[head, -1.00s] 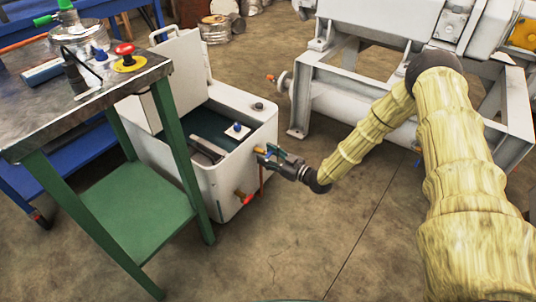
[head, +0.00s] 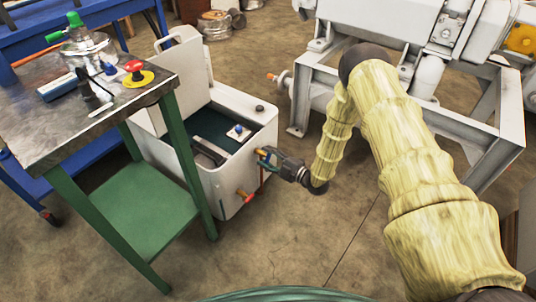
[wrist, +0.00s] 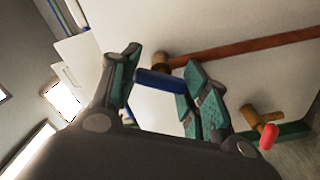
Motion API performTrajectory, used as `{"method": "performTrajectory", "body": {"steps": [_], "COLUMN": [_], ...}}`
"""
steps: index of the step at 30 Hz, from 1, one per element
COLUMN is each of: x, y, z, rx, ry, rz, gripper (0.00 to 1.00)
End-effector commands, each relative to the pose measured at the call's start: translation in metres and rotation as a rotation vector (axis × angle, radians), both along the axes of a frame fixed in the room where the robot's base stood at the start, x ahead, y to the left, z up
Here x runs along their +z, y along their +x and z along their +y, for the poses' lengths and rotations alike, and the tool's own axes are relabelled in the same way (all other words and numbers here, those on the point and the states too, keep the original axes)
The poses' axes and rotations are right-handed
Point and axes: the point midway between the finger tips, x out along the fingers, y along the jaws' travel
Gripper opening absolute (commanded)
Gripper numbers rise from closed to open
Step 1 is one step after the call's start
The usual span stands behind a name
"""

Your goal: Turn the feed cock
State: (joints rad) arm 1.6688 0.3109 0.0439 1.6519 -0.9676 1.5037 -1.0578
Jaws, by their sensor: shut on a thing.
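The white tank (head: 228,181) stands on the floor with two cocks on its front wall. The upper cock has a blue lever (wrist: 160,84) on a brass body (wrist: 156,61). My gripper (head: 265,156) is at this cock and has closed on the blue lever. In the wrist view my gripper (wrist: 160,88) has one finger on each side of the lever, which lies crosswise between them. The lower cock has a red handle (head: 243,197) and is free of my gripper. It also shows in the wrist view (wrist: 266,130). My fingers partly hide the upper cock in the head view.
A reddish-brown pipe (wrist: 245,48) runs along the tank wall from the upper cock. A green-legged bench (head: 140,196) stands close on the left, with a red knob (head: 134,67) on top. A grey machine frame (head: 303,105) stands behind. Floor in front is clear.

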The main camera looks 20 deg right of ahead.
Motion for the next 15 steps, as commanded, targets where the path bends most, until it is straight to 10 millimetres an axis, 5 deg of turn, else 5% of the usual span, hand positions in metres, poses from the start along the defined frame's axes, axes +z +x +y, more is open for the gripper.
{"method": "performTrajectory", "body": {"steps": [15], "x": [-0.0010], "y": [-0.0009], "z": [0.0004], "rx": [0.001], "ry": [-0.292], "rz": [-0.226], "gripper": [0.21]}}
